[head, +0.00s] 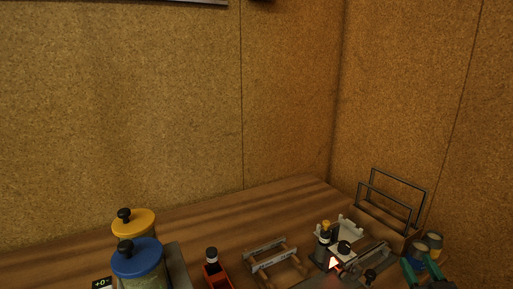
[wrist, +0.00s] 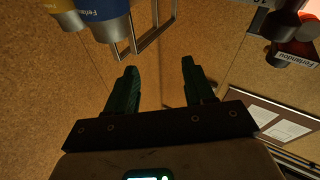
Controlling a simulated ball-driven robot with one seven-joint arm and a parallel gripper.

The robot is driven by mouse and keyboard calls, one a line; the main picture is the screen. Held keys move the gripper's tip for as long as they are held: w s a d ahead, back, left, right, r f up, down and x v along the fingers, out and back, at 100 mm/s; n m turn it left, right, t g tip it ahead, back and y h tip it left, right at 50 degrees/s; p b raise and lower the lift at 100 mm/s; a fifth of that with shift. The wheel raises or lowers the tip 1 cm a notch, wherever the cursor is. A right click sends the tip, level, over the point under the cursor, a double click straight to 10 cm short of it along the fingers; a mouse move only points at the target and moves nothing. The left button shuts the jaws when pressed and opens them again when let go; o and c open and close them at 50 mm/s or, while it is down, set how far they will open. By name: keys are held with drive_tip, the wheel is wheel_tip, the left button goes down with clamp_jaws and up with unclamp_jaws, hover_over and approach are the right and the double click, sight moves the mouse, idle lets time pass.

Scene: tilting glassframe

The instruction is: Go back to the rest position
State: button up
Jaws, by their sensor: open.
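My gripper (head: 420,268) shows at the lower right corner of the head view, cut off by the bottom edge. Its green fingers are beside a blue tin (head: 417,250) and a yellow-and-blue tin (head: 433,241). In the wrist view my gripper (wrist: 158,66) is open, with its two green fingers spread apart and nothing between them. The wrist view is tilted, with the tins (wrist: 104,22) at its top left, beyond the fingertips. I cannot tell whether a finger touches a tin.
A wooden bench (head: 190,222) fills the corner between cork walls. A wire rack (head: 392,200) stands behind the tins. Left of my gripper are a grey metal device (head: 368,258), dark bottles, a wooden frame (head: 276,258), a red box (head: 216,276) and jars with yellow and blue lids (head: 137,258).

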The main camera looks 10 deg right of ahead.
drive_tip(key=s+a+f+m+g+h, duration=0.1)
drive_tip(key=s+a+f+m+g, duration=0.2)
drive_tip(key=s+f+g, duration=0.3)
drive_tip(key=s+a+f+m+g+h, duration=0.2)
drive_tip(key=s+a+f+g, duration=0.25)
drive_tip(key=s+f, duration=0.25)
drive_tip(key=s+a+f+n+g+y, duration=0.2)
drive_tip(key=s+a+g+y, duration=0.1)
drive_tip(key=s+a, duration=0.4)
drive_tip(key=s+a+f+n+g+y, duration=0.2)
drive_tip(key=s+a, duration=0.5)
drive_tip(key=s, duration=0.5)
drive_tip(key=n+g+y, duration=0.1)
drive_tip(key=g+y, duration=0.1)
drive_tip(key=g, duration=0.1)
drive_tip(key=shift+s+a+f, duration=0.2)
drive_tip(key=shift+a+f, duration=0.05)
drive_tip(key=shift+f, duration=0.1)
